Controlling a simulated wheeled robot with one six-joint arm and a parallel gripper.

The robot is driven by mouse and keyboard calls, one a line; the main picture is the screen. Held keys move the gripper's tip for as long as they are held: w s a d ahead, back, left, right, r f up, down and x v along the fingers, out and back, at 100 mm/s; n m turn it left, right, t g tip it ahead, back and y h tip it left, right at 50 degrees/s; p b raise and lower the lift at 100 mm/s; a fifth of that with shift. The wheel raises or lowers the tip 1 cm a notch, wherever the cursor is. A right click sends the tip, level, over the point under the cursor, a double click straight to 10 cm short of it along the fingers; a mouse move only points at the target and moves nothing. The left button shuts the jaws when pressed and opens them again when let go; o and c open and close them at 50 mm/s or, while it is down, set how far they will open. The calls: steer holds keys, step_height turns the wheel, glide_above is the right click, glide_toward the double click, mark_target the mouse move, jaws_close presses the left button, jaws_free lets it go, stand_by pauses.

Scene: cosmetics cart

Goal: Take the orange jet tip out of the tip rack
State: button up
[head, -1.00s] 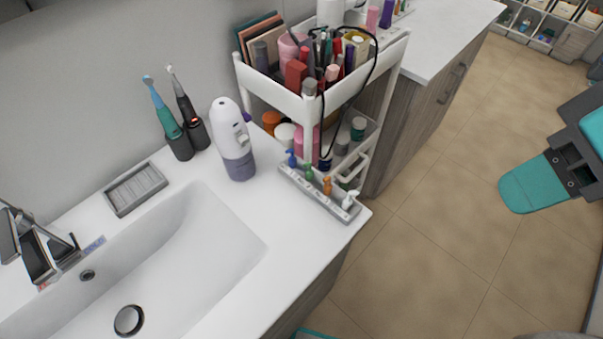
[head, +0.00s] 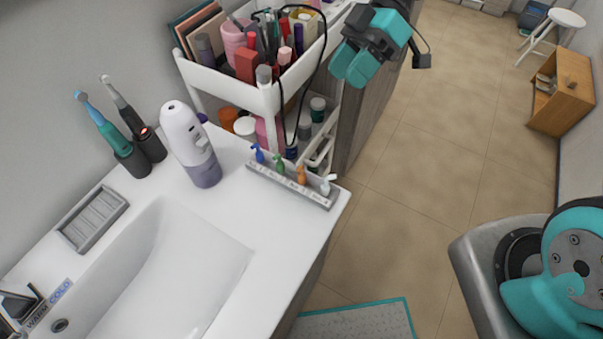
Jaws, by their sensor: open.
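The tip rack (head: 292,185) is a narrow grey strip on the white counter near its right corner. The orange jet tip (head: 301,175) stands upright in it, third from the left. A blue tip (head: 258,153) and a green tip (head: 279,163) stand to its left, and a white tip (head: 327,185) to its right. My gripper (head: 354,69), with teal fingers, is open and empty. It shows above and to the right of the rack in the picture, beside the cart, well apart from the tips.
A white cart (head: 262,98) full of cosmetics stands just behind the rack, with a black cable hanging from it. A white and purple flosser (head: 190,143) stands left of the rack. The sink (head: 170,265) is nearer. The counter in front of the rack is clear.

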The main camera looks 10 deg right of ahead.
steer(key=w+d+f+n+g+y, duration=0.2)
steer(key=w+d+f+n+y, duration=0.15)
steer(key=f+n, duration=0.45)
steer(key=m+p, duration=0.2)
steer(key=p, duration=0.1)
glide_toward(304, 173)
steer(key=a+f, duration=0.1)
steer(key=a, duration=0.2)
steer(key=shift+s+a+f+h, duration=0.35)
steer(key=shift+s+a+f, duration=0.15)
steer(key=shift+s, duration=0.25)
steer(key=p+x, duration=0.3)
steer(key=x, duration=0.1)
steer(key=shift+s+p, duration=0.25)
steer(key=shift+p, duration=0.1)
steer(key=shift+s+a+f, duration=0.2)
steer(key=shift+a, duration=0.1)
jaws_close()
